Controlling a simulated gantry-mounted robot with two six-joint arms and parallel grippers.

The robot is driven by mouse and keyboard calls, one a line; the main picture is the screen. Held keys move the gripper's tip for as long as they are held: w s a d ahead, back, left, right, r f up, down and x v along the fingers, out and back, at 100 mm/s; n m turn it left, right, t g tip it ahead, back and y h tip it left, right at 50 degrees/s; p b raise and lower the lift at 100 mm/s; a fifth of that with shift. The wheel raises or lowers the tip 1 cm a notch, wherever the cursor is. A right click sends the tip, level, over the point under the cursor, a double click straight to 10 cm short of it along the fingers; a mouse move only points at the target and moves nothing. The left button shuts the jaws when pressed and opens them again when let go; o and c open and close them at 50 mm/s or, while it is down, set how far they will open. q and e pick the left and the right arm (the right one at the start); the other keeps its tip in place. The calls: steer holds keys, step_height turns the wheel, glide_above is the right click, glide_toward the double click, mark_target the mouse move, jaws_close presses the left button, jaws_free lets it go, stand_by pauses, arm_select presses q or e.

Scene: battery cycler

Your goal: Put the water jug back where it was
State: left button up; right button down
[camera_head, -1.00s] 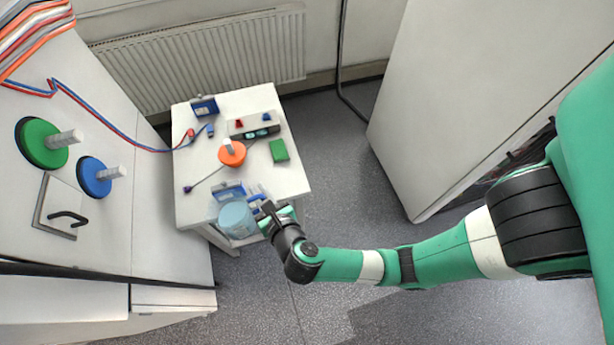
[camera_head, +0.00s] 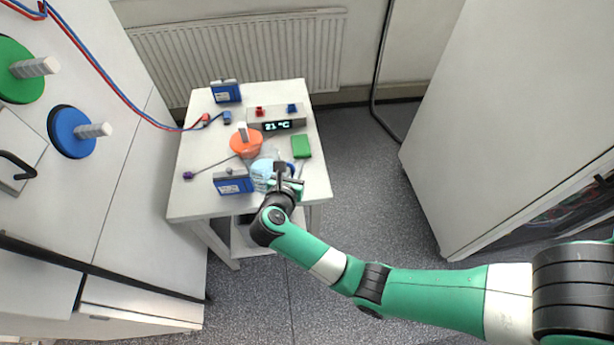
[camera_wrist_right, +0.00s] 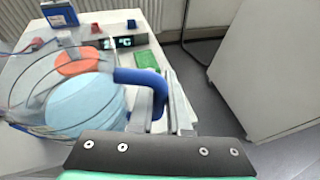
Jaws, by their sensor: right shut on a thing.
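The water jug (camera_head: 263,174) is a clear vessel with light blue water and a blue handle. It is over the front part of the white table (camera_head: 188,208), between a blue battery box and the green block. In the right wrist view the jug (camera_wrist_right: 88,106) fills the left side, with its blue handle (camera_wrist_right: 140,82) between my fingers. My right gripper (camera_head: 289,176) is shut on that handle. I cannot tell whether the jug's base touches the table. My left gripper is not in view.
A blue battery box (camera_head: 233,182) stands close left of the jug. A display unit (camera_head: 276,118), a green block (camera_head: 301,146) and another blue box (camera_head: 226,91) stand farther back. A thin cable with a purple tip (camera_head: 188,175) lies at left.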

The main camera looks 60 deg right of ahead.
steer(key=s+d+f+b, duration=0.1)
steer(key=d+f+b, duration=0.1)
steer(key=d+f, duration=0.2)
steer(key=s+d+f+b, duration=0.1)
steer(key=d+f+b, duration=0.1)
steer(key=d+f, duration=0.2)
steer(key=s+d+f+b, duration=0.1)
steer(key=d+f+b, duration=0.1)
steer(key=d+f, duration=0.3)
steer(key=shift+r, duration=0.2)
steer(key=c, duration=1.3)
jaws_free()
steer(key=shift+f, duration=0.2)
steer(key=o, duration=0.4)
steer(key=shift+o, duration=0.2)
